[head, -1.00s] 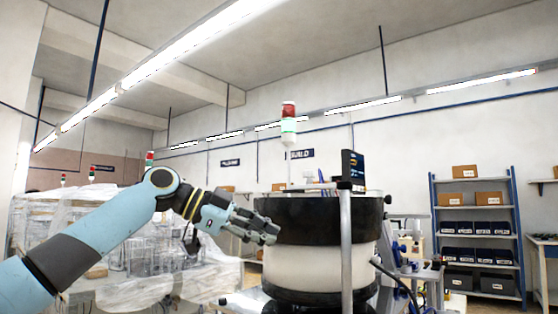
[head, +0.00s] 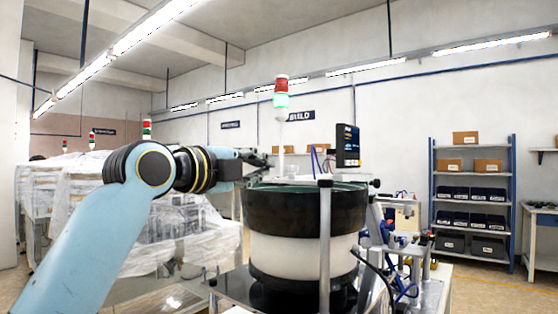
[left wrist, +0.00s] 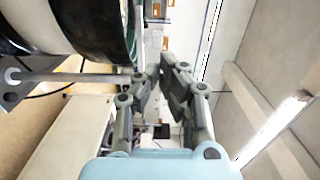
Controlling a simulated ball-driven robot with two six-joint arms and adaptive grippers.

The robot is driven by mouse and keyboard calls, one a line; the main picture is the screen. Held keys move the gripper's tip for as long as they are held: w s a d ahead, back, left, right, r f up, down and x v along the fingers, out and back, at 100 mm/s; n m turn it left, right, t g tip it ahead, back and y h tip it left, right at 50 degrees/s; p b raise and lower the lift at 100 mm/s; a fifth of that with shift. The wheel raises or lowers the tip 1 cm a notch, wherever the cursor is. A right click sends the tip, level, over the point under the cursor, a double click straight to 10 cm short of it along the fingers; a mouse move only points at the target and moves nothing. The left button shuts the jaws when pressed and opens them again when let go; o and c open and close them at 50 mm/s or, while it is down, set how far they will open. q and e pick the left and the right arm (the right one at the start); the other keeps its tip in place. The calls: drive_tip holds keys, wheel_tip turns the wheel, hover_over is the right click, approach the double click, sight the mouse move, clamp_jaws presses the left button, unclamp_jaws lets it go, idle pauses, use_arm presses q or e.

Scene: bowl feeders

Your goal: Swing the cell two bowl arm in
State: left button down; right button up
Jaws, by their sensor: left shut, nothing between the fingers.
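The bowl feeder, with a black upper band (head: 290,212) and a white lower drum (head: 290,255), stands right of centre in the head view. It also shows at the upper left of the left wrist view (left wrist: 98,22). I cannot tell which part is the bowl arm. My left gripper (head: 262,160) is at rim height by the bowl's left side, shut and empty; its fingers close together in the left wrist view (left wrist: 160,70). Contact is unclear.
A dark display box (head: 347,146) and a red-white-green signal light (head: 281,92) rise above the bowl. Tubing and fixtures (head: 390,235) crowd its right side. Plastic-wrapped equipment (head: 165,235) stands at left behind my arm. A blue shelf rack (head: 472,205) stands farther right.

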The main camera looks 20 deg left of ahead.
sight(288, 167)
use_arm(q)
drive_tip(key=p+x, duration=0.2)
drive_tip(key=x, duration=0.4)
drive_tip(key=shift+w+d, duration=0.15)
drive_tip(key=shift+w, duration=0.35)
use_arm(e)
drive_tip(key=r, duration=0.1)
drive_tip(key=w+r, duration=0.1)
drive_tip(key=shift+d+r, duration=0.3)
drive_tip(key=shift+d, duration=0.1)
drive_tip(key=shift+f, duration=0.1)
